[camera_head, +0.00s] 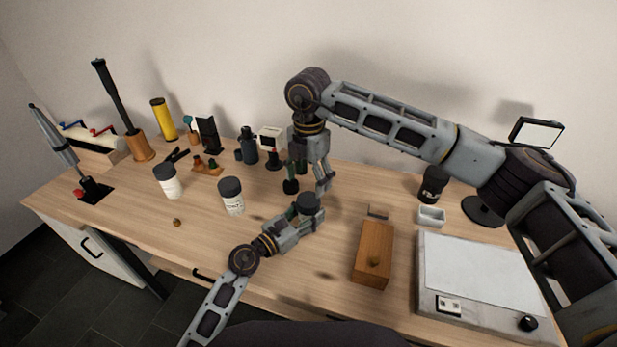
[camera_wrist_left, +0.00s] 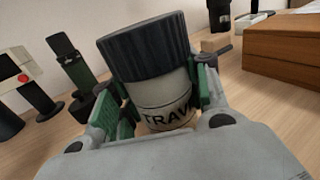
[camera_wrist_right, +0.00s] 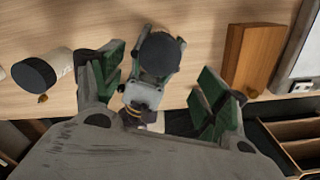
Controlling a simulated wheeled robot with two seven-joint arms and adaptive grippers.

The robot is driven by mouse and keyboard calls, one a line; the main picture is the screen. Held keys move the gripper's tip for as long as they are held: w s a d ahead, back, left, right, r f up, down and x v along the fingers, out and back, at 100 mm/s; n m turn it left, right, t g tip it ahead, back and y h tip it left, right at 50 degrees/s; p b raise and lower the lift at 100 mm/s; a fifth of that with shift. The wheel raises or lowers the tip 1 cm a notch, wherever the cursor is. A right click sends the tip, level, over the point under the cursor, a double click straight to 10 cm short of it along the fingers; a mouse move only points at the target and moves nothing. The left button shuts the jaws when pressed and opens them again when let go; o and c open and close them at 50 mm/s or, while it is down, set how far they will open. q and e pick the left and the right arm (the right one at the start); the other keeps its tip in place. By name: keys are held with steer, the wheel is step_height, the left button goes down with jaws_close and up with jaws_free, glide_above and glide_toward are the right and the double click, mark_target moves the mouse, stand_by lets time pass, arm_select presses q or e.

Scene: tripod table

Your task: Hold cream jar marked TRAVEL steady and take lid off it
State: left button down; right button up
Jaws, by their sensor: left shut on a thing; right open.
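The cream jar marked TRAVEL (camera_wrist_left: 165,110) is a white jar with a ribbed dark lid (camera_wrist_left: 147,52). In the left wrist view it stands between the green finger pads of my left gripper (camera_wrist_left: 155,105), which is shut on the jar body. In the head view the left gripper (camera_head: 305,216) holds it near the table's middle, with the dark lid (camera_head: 309,203) on top. My right gripper (camera_head: 308,188) is open and empty above the jar, pointing down. In the right wrist view the round lid (camera_wrist_right: 159,54) shows between the open fingers (camera_wrist_right: 160,92), apart from both.
Two other white jars with dark lids stand left, one nearer (camera_head: 233,199) and one farther (camera_head: 169,184). A wooden box (camera_head: 373,255) and a white-topped device (camera_head: 478,272) stand right. Bottles and tools line the back. The front left table is mostly clear, save a small knob (camera_head: 177,222).

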mark_target(309, 199)
steer(key=shift+f, duration=0.15)
stand_by(0.3)
steer(key=shift+f, duration=3.85)
steer(key=shift+c, duration=0.2)
steer(key=c, duration=1)
steer(key=shift+n, duration=0.3)
